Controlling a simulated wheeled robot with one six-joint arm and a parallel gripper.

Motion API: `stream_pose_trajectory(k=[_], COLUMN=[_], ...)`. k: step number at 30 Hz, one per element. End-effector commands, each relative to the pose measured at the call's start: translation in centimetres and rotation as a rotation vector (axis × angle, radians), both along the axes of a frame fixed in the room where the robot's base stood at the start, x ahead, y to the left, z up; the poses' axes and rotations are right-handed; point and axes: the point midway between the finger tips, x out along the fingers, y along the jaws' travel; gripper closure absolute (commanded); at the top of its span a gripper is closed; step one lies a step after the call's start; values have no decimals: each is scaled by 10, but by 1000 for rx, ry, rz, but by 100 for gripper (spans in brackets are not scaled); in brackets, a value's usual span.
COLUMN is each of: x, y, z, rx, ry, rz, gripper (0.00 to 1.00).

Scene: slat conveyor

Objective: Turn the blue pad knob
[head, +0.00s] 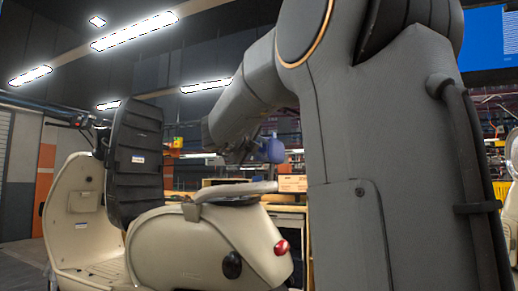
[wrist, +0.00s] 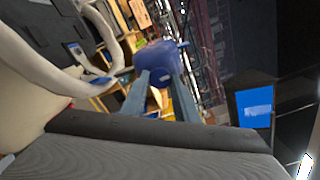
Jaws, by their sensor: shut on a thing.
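A rounded blue thing, by its colour the blue pad knob (wrist: 158,60), is between the two fingertips of my gripper (wrist: 160,88) in the wrist view. It has a small pale patch low on its front and a short thin stem at its right side. The fingers are shut on it. In the head view the blue pad knob (head: 272,150) hangs at the end of my arm, above the rear of a cream scooter (head: 205,240). My gripper (head: 252,147) is small and dark there. I cannot tell what the knob is fixed to.
The scooter's black panel (head: 136,160) stands upright left of my gripper. A pale rack (head: 235,190) sits below it, and the pale tube (wrist: 45,70) runs at left in the wrist view. A wooden bench (head: 292,210) is behind. A blue screen (wrist: 254,106) is at right.

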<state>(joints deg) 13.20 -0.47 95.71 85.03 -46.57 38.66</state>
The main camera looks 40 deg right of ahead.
Motion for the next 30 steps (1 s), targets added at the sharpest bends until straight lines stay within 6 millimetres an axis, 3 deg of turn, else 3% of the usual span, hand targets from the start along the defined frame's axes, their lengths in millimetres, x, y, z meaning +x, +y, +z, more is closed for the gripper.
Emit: stream_pose_trajectory(k=[1, 2, 5, 16, 30], x=[0, 0, 0, -3, -36], y=[0, 0, 0, 5, 62], z=[0, 0, 0, 0, 0], rx=[0, 0, -1, 0, -1], ry=[0, 0, 1, 0, 1], rz=[0, 0, 0, 1, 3], gripper=[95, 69, 54, 54, 54])
